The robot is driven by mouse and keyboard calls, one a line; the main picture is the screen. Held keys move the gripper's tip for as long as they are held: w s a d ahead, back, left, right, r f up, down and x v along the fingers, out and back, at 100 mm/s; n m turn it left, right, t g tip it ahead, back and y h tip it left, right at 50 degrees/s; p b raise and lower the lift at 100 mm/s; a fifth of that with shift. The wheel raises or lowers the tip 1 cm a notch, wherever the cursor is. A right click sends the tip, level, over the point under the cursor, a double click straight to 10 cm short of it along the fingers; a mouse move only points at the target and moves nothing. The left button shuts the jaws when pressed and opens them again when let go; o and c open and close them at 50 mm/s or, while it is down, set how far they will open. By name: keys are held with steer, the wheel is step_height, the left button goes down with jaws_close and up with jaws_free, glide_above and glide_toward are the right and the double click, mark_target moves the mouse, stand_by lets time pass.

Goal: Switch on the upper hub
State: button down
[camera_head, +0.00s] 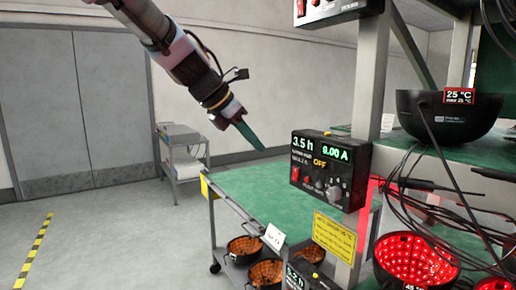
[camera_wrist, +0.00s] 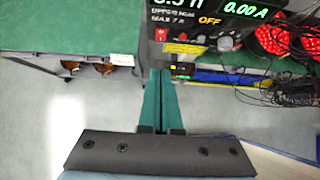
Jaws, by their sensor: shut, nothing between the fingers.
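The upper hub (camera_head: 330,168) is a black box on the rack post, showing "3.5 h", an orange "OFF" and a green "0.00 A". Its label seems to read upper hub. The hub also shows at the top of the wrist view (camera_wrist: 215,22), cut off by the edge. My gripper (camera_head: 260,148) is shut and empty, its green fingers pointing down toward the hub from the left, apart from it. In the wrist view the closed fingertips (camera_wrist: 160,74) lie below the hub's face.
A black bowl (camera_head: 445,115) sits on the right shelf among loose cables (camera_head: 440,180). A red-lit basket (camera_head: 415,258) is lower right. A green-topped cart (camera_head: 245,185) stands behind; floor at left is clear.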

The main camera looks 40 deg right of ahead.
steer(key=w+a+f+m+t+b, duration=0.2)
steer(key=w+t, duration=0.1)
steer(key=w, duration=0.3)
steer(key=w+a+f+m+t+h+b, duration=0.1)
steer(key=w+a+f+m+t+b, duration=0.15)
steer(key=w, duration=0.25)
steer(key=w+a+f+m+t+b, duration=0.1)
steer(key=w+f+t, duration=0.1)
steer(key=w+t, duration=0.3)
steer(key=s+f+m+g+h+b, duration=0.1)
steer(key=s+m+g+h+b, duration=0.1)
steer(key=s+m+g, duration=0.3)
steer(key=s+f+m+g+h+b, duration=0.2)
steer(key=s+m+g+h, duration=0.3)
steer(key=s, duration=0.5)
steer(key=shift+s+d+f+m+g, duration=0.35)
steer(key=shift+d+m+g, duration=0.15)
steer(key=shift+m, duration=0.75)
